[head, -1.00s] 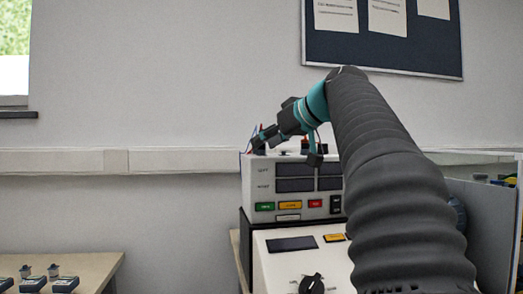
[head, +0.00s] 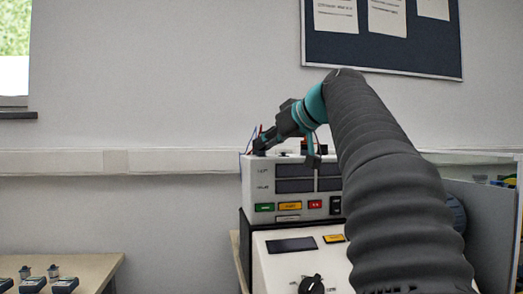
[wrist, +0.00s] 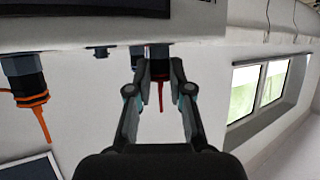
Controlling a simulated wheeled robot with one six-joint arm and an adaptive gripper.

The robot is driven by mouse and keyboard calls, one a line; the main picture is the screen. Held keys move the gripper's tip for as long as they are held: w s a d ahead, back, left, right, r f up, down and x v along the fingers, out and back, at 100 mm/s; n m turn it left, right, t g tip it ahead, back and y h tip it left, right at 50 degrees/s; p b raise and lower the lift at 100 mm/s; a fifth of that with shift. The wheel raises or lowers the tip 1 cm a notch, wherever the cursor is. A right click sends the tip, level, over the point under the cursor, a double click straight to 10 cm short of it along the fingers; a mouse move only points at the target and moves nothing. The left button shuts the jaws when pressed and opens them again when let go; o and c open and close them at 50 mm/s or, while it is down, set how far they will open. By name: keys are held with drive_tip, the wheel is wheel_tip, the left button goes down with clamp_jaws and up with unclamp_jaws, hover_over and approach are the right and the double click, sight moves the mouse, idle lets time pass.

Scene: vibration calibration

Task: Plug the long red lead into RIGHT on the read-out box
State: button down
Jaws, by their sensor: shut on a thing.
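The read-out box (head: 250,180) is white, with dark displays and coloured buttons on its front. My gripper (head: 259,148) is at the left end of its top. In the wrist view, my gripper (wrist: 159,62) is shut on a dark plug with a red lead (wrist: 160,96) trailing from it. The plug's far end meets the edge of the box (wrist: 110,36) in the picture; I cannot tell whether it is seated in a socket. A small dark socket (wrist: 100,52) stands beside it. The label RIGHT is not readable.
A plug with an orange lead (wrist: 32,97) sits on the same box face, to the left in the wrist view. A white unit with a dial (head: 310,284) stands below the box. A side table (head: 85,270) holds small devices at lower left.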

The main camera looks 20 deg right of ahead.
drive_tip(key=shift+w+d+n+g+y+p, duration=0.15)
drive_tip(key=shift+n+g+y+p, duration=0.5)
drive_tip(key=shift+n+y, duration=0.4)
drive_tip(key=shift+w+d+n+g+y+p, duration=0.15)
drive_tip(key=shift+n+g+y+p, duration=0.3)
drive_tip(key=shift+n+y+p, duration=0.45)
drive_tip(key=shift+s, duration=0.1)
drive_tip(key=shift+w+d+n+g+y, duration=0.1)
drive_tip(key=shift+w+n+g+y, duration=0.05)
drive_tip(key=shift+n+g+y, duration=0.5)
drive_tip(key=shift+w+d+n+g+y, duration=0.1)
drive_tip(key=shift+n+g+y, duration=0.45)
drive_tip(key=shift+n, duration=0.25)
drive_tip(key=shift+a+r+n, duration=0.1)
drive_tip(key=shift+r+n, duration=0.1)
drive_tip(key=shift+n, duration=0.1)
drive_tip(key=shift+s+a+r+n+g+y, duration=0.2)
drive_tip(key=shift+s+n+g+y, duration=0.1)
drive_tip(key=shift+g+y, duration=0.1)
